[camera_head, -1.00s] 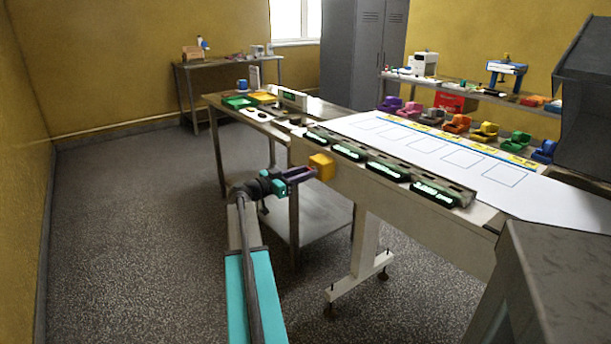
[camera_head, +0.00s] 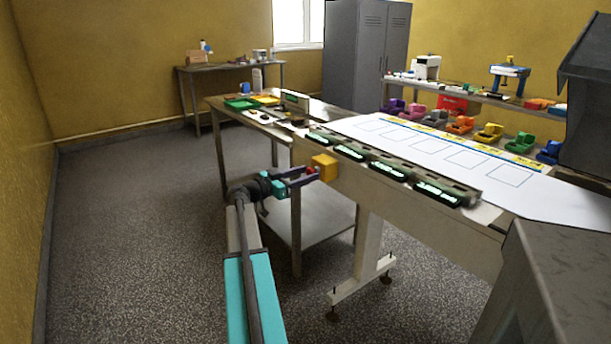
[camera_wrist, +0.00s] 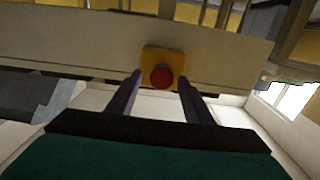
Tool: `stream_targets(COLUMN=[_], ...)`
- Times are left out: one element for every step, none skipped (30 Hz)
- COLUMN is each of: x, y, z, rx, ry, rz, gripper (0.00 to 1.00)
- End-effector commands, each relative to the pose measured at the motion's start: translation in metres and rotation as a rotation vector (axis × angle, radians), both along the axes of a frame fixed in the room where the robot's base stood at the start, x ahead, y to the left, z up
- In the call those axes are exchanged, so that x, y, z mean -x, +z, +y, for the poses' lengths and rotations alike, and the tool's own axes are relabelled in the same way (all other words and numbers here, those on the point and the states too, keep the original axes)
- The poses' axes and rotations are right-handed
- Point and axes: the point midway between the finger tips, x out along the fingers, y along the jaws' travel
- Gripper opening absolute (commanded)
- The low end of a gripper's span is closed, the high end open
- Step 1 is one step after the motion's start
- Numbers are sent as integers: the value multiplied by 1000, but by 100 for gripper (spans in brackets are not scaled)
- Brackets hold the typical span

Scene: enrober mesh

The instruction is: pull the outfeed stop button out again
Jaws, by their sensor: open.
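The outfeed stop button is a round red knob (camera_wrist: 162,77) on a yellow box (camera_wrist: 177,57), fixed to the pale side of the conveyor frame. How far in the knob sits cannot be told.
The conveyor's white belt (camera_head: 455,153) runs off to the right, with several green-lit displays along its near edge. A steel table (camera_head: 322,222) stands just behind my gripper. The floor (camera_head: 130,240) to the left is clear.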

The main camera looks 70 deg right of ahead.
Motion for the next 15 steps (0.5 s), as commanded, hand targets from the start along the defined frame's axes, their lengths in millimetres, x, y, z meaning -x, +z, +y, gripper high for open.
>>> stream_targets(x=[0,0,-1,-1,-1,-2,-3,-4,-6,-8,-10,-12,-14,-16,-19], y=[0,0,1,1,1,1,1,1,1,1,0,0,0,0,0], z=[0,0,0,1,2,3,5,6,9,11,14,18,22,25,30], rx=[1,1,1,1,1,1,1,1,1,1,1,1,1,1,1], ry=[0,1,1,1,1,1,1,1,1,2,3,4,3,3,2], rz=[1,1,1,1,1,1,1,1,1,1,1,1,1,1,1], gripper=[47,47,47,47,47,47,47,47,47,47,47,47,47,47,47])
